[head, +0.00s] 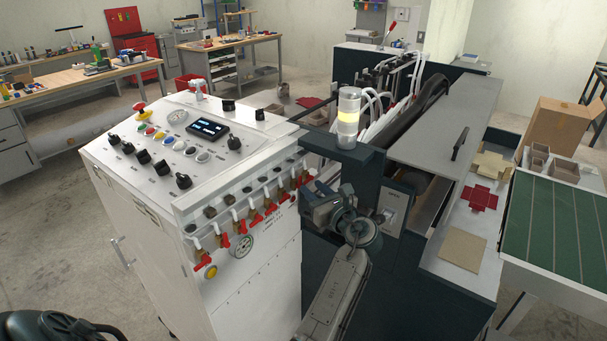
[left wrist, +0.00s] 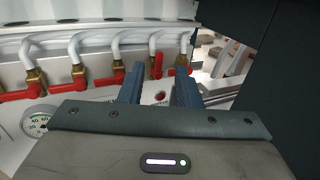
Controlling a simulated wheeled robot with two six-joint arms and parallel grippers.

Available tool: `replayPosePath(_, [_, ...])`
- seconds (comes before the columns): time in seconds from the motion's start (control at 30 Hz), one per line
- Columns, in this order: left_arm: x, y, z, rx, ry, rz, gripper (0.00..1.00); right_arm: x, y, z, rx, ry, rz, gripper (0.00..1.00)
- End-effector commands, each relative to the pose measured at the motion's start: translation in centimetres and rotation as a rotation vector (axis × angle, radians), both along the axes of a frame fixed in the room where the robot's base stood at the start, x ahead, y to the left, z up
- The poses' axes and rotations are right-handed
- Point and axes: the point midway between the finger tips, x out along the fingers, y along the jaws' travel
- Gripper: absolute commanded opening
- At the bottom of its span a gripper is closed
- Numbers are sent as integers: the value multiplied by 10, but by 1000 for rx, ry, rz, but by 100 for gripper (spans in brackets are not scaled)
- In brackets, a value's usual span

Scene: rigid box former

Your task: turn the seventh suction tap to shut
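A row of suction taps (head: 255,215) with brass bodies, white hoses and red handles runs along the upper front of the white cabinet (head: 262,295). My left gripper (head: 312,196) is at the right end of this row. In the left wrist view its two blue-grey fingers (left wrist: 158,82) are open and apart. A tap with an upright red handle (left wrist: 157,66) shows between the fingertips; contact cannot be told. The tap at the far right (left wrist: 183,64) is partly hidden by the right finger. Taps further left (left wrist: 78,76) have sideways red handles. My right gripper is not in view.
A dark machine housing (left wrist: 280,80) stands close to the right of my left gripper. A signal lamp (head: 348,118) rises behind it. The cabinet top carries knobs and a red emergency button (head: 139,107). A pressure gauge (head: 242,245) sits below the taps.

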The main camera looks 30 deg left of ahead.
Motion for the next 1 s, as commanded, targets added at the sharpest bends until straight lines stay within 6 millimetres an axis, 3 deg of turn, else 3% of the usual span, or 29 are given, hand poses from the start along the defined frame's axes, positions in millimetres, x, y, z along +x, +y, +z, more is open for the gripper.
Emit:
replayPosePath(0.3, [21,43,4,2,0,1,30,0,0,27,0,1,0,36])
replayPosePath(0.7, [26,51,0,-3,-2,0,30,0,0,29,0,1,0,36])
replayPosePath(0.87, [25,51,0,-3,-2,-1,1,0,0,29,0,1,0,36])
replayPosePath(1.0, [25,51,0,-3,-2,-1,0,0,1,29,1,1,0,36])
